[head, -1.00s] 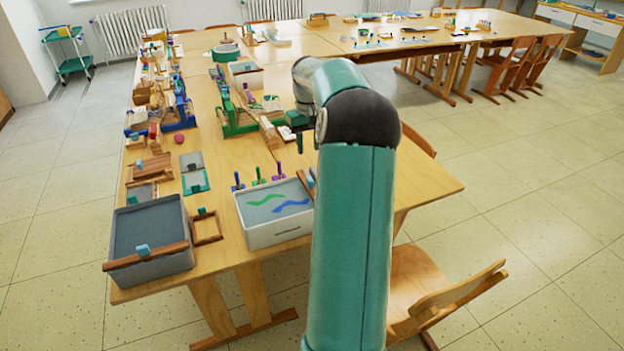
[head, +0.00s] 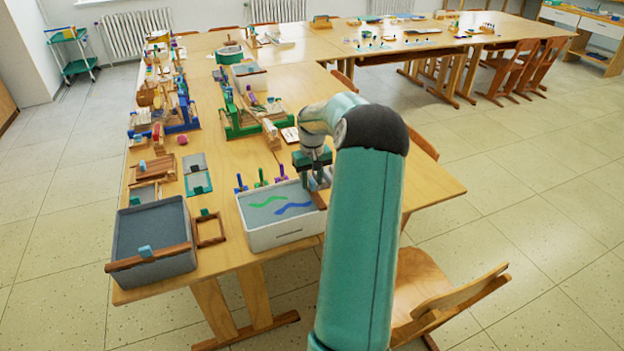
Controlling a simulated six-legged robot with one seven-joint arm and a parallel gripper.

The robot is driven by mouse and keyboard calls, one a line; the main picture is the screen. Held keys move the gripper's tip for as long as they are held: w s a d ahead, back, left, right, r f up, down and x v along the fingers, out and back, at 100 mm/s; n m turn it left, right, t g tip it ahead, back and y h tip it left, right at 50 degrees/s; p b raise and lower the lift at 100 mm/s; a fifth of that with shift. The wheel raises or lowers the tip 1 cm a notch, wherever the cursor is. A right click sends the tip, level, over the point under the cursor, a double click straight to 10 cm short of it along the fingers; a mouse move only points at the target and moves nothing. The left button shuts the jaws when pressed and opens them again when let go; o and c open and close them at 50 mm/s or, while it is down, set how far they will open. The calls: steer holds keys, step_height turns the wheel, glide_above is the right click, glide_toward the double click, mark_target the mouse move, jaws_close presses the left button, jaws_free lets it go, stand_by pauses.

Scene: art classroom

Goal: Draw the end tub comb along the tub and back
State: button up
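A white tub (head: 286,230) stands at the table's front edge, with grey liquid carrying green and blue wavy streaks. A brown wooden comb bar (head: 319,198) lies across its right end, partly hidden by my arm. My gripper (head: 318,181) is over that bar, pointing down, with its fingers at the place of the bar's small handle. Whether the fingers are open or closed on it is too small to tell. A second, grey tub (head: 178,268) stands at the left front corner, with a wooden comb (head: 170,253) with a blue handle (head: 146,251) across its near end.
Several small upright combs (head: 261,178) stand behind the white tub. A wooden frame (head: 210,230) lies between the tubs. Blue and green wooden stands (head: 243,118) and other craft items crowd the table (head: 262,160) further back. A chair (head: 440,290) stands at the front right.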

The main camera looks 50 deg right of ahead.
jaws_close()
steer(key=shift+w+a, duration=0.1)
steer(key=w+a, duration=0.5)
steer(key=a, duration=0.4)
steer(key=w+a, duration=0.6)
steer(key=a, duration=0.3)
steer(key=shift+a, duration=0.4)
jaws_free()
steer(key=shift+w+a, duration=0.1)
